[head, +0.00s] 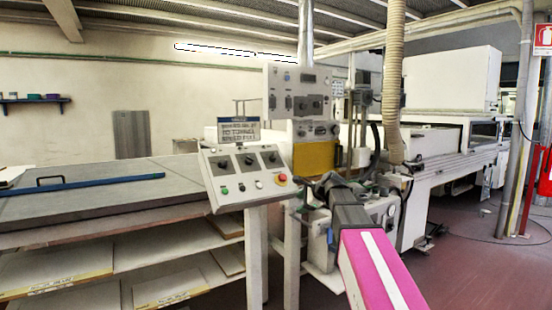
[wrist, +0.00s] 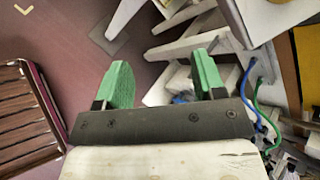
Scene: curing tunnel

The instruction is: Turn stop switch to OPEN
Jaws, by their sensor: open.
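A sloped control panel (head: 245,190) stands on a post near the middle of the head view. It carries several dark rotary switches, small coloured buttons and a red mushroom button (head: 282,180). The labels are too small to read, so I cannot tell which one is the stop switch. My gripper (wrist: 164,75) has two green fingers, clearly apart with nothing between them. My arm reaches in at the lower right of the head view, and its end is to the right of the panel. No panel switch can be made out in the wrist view.
A taller cabinet (head: 290,105) with knobs and a yellow plate (head: 314,158) stands behind the panel. A grey worktable (head: 100,190) with shelves fills the left. A hanging hose (head: 394,80) and the white tunnel machine (head: 450,160) are at right. Reddish floor is open at lower right.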

